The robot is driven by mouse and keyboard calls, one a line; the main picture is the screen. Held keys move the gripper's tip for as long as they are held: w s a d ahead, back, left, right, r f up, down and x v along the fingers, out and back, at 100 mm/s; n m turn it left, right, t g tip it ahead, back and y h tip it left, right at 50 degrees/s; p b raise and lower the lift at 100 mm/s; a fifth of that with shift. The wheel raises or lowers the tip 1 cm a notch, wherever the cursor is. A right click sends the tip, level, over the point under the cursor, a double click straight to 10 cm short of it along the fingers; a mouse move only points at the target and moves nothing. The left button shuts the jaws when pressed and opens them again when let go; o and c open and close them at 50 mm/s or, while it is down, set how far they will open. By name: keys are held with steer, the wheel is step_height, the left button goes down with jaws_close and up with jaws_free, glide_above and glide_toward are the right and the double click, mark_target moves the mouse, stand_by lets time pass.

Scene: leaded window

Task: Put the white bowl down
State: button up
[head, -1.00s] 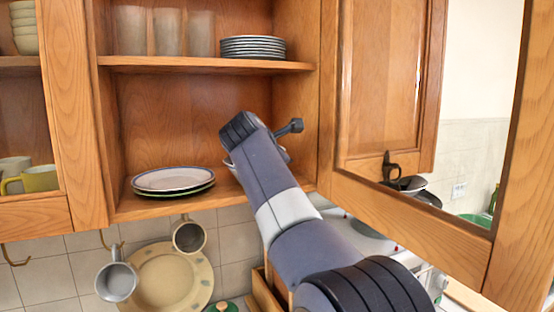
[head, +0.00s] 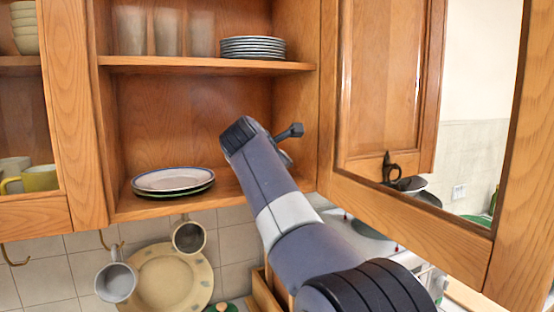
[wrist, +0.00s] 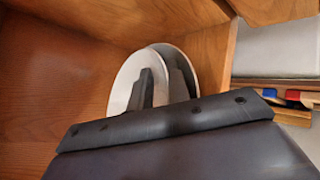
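The white bowl (wrist: 122,82) is in the middle of the wrist view, tipped sideways in that rolled picture. Its pale inner face shows, with a darker grey curved edge to the right. My gripper (wrist: 160,88) has its dark fingers at the bowl, one over the pale face and one over the darker side, and appears shut on its wall. In the head view my gripper (head: 238,138) is in the lower compartment of the open cabinet, above its shelf (head: 225,198). There the gripper hides nearly all of the bowl. Whether the bowl touches the shelf cannot be seen.
Stacked plates (head: 172,180) lie on the same shelf, left of my gripper. Glasses (head: 165,32) and more plates (head: 252,47) stand on the shelf above. The open cabinet door (head: 388,80) is at the right. Mugs (head: 116,280) hang below the cabinet.

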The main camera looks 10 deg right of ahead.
steer(key=shift+r, duration=0.2)
steer(key=shift+s+a+r, duration=0.1)
steer(key=shift+a+r, duration=0.1)
steer(key=b+v, duration=0.2)
steer(key=v, duration=0.9)
steer(key=shift+s+r, duration=0.2)
steer(key=shift+s, duration=0.1)
steer(key=shift+w, duration=0.1)
steer(key=p+x, duration=0.1)
steer(key=x, duration=0.7)
steer(key=shift+f+p, duration=0.1)
steer(key=shift+p, duration=0.25)
steer(key=shift+w+d+f, duration=0.25)
steer(key=shift+w+d, duration=0.05)
steer(key=shift+w, duration=0.15)
